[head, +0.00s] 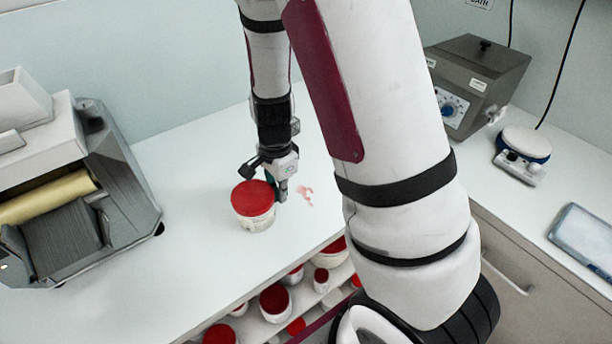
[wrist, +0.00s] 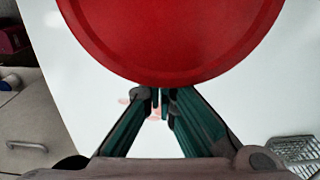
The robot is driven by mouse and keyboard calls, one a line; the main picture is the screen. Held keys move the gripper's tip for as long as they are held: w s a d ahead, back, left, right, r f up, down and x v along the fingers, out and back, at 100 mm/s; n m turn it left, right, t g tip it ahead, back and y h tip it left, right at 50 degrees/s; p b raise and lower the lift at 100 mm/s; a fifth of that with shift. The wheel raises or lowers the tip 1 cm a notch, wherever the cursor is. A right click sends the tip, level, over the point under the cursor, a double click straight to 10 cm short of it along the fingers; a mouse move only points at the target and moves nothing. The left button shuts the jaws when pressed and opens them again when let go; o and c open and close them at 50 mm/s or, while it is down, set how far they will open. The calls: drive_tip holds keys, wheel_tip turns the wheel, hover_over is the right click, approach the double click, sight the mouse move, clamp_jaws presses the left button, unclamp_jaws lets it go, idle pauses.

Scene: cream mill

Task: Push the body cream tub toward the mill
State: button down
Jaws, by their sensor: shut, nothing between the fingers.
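The body cream tub (head: 254,207) is white with a red lid and stands upright on the white bench (head: 183,262). My gripper (head: 281,196) is low over the bench, close against the tub's right side in the head view. In the wrist view, the red lid (wrist: 170,35) fills the top of the picture, just beyond my gripper (wrist: 157,95). The fingers are shut and hold nothing. Whether they touch the tub, I cannot tell. The mill (head: 75,200), a grey machine with a yellowish roller, stands on the bench to the left of the tub.
Bare bench lies between the tub and the mill. A pinkish smear (head: 305,194) lies right of my gripper. Several red-lidded tubs (head: 274,300) stand on shelves below the bench's front edge. A grey heater box (head: 474,85) and small scale (head: 524,145) stand at right.

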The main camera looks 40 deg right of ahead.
sight(269, 199)
drive_tip(key=a+p, duration=0.1)
drive_tip(key=a, duration=0.3)
drive_tip(key=shift+s+a, duration=0.1)
drive_tip(key=shift+s, duration=0.05)
drive_tip(key=shift+d, duration=0.55)
drive_tip(key=d, duration=0.3)
drive_tip(key=shift+w, duration=0.25)
drive_tip(key=s+a+r+n+t+y, duration=0.1)
drive_tip(key=s+r+n, duration=0.25)
drive_tip(key=r, duration=0.75)
drive_tip(key=s+a+r+n+t, duration=0.1)
drive_tip(key=s+a+r+n, duration=0.2)
drive_tip(key=r, duration=0.8)
drive_tip(key=s+r+n+t+h, duration=0.1)
drive_tip(key=s+r+n+t, duration=0.2)
drive_tip(key=s+r+n, duration=0.5)
drive_tip(key=s+n, duration=0.2)
drive_tip(key=s, duration=0.1)
drive_tip(key=shift+s+d+n, duration=0.25)
drive_tip(key=shift+s+n, duration=0.1)
